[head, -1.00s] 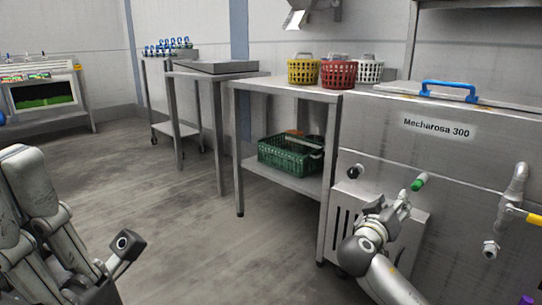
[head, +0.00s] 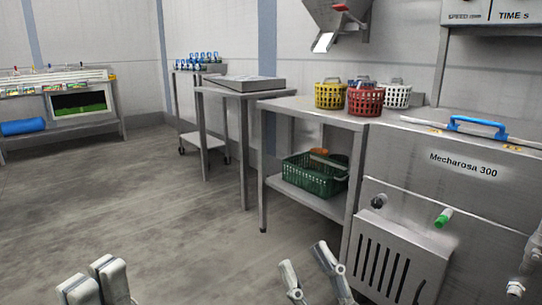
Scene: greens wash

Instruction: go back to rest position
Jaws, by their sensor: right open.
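The rest of my right arm is below the picture. At the bottom left, two pale rounded parts of my left arm and gripper (head: 95,285) just reach into the picture. They are cut off by the lower edge, and I cannot tell whether the left gripper is open or shut.
A steel table (head: 285,105) carries yellow (head: 329,95), red (head: 365,100) and white (head: 398,95) baskets. A green crate (head: 313,178) sits on its lower shelf. The floor at left is clear.

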